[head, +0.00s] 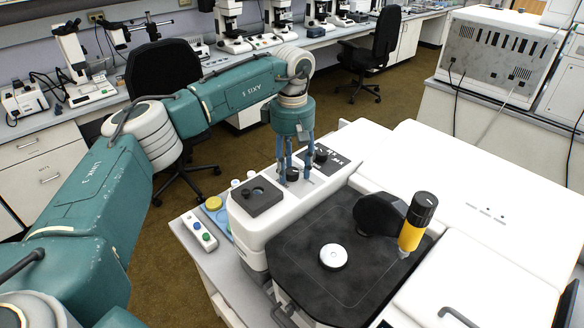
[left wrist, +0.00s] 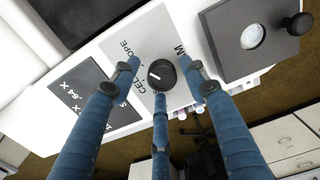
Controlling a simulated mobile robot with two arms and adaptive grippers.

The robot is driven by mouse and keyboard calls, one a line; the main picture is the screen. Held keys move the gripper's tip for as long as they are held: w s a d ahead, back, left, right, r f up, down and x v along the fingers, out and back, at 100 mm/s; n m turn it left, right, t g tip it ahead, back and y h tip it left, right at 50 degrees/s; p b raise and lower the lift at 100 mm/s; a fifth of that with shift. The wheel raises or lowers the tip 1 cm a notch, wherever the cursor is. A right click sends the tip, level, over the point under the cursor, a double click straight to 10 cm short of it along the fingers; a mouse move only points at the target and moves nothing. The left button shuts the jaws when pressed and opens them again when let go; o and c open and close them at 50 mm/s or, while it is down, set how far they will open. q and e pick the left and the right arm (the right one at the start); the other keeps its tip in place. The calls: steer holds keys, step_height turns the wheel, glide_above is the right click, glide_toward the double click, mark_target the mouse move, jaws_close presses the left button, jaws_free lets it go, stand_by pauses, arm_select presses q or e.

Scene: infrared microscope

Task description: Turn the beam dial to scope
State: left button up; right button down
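The beam dial is a round black knob (left wrist: 162,75) with a short white mark toward its left side in the left wrist view. It sits on a light grey label plate (left wrist: 143,35). Partly hidden letters beside it read like "SCOPE" and "CELL". In the head view the dial (head: 292,174) is partly hidden by my fingers. My left gripper (head: 296,178) points down over it, its three blue fingers spread around the dial. The fingers (left wrist: 160,74) also ring it in the left wrist view; I cannot tell whether they touch it. My right gripper is not in view.
A black square plate (head: 264,204) with a small knob lies beside the dial. A dark labelled panel (left wrist: 97,97) lies on its other side. The black stage (head: 320,225) carries a white disc and a yellow-black cylinder (head: 416,222). Office chairs and benches stand behind.

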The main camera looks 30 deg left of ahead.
mark_target(293, 171)
arm_select(q)
step_height(293, 171, up, 12)
stand_by(0.7)
steer(key=shift+s+f, duration=0.1)
stand_by(0.3)
